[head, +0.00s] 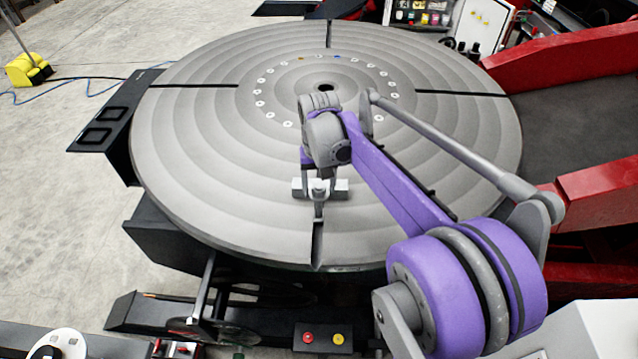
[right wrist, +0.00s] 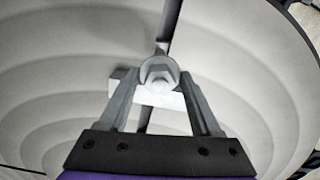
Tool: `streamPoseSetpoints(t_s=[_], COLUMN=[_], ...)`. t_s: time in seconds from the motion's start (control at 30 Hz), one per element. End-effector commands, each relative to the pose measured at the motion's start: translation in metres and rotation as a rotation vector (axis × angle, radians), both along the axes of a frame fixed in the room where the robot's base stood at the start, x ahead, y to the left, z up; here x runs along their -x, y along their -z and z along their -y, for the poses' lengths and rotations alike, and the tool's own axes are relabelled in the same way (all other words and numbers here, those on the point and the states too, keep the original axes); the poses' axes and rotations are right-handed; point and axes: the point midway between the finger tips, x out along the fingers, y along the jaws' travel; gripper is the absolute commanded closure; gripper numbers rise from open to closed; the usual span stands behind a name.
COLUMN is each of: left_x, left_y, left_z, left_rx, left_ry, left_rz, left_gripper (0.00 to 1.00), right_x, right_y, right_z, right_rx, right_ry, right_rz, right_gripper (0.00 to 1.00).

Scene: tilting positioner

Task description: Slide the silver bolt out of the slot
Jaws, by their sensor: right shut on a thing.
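The silver bolt (head: 319,207) stands upright in the front radial slot (head: 317,245) of the big round table (head: 200,150). The bolt's lower end is hidden in the slot. My left gripper is not in view.
Other radial slots (head: 194,85) and a ring of small pale holes (head: 261,104) mark the table. A red frame (head: 570,50) stands at the right. A small box with red and yellow buttons (head: 323,338) is below the front rim. The tabletop left of the gripper is clear.

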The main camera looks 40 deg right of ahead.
Motion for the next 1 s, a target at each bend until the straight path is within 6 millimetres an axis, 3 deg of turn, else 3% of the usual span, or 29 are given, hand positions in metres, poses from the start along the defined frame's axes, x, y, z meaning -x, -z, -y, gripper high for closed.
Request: streamPoseSetpoints(t_s=[1.0], left_x=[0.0], left_y=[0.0], left_z=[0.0], left_rx=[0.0], left_ry=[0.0], left_rz=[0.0], left_gripper=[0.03], right_x=[0.039], right_y=[0.0], right_z=[-0.033], right_rx=[-0.001], right_ry=[0.0], right_rz=[0.001], right_gripper=[1.0])
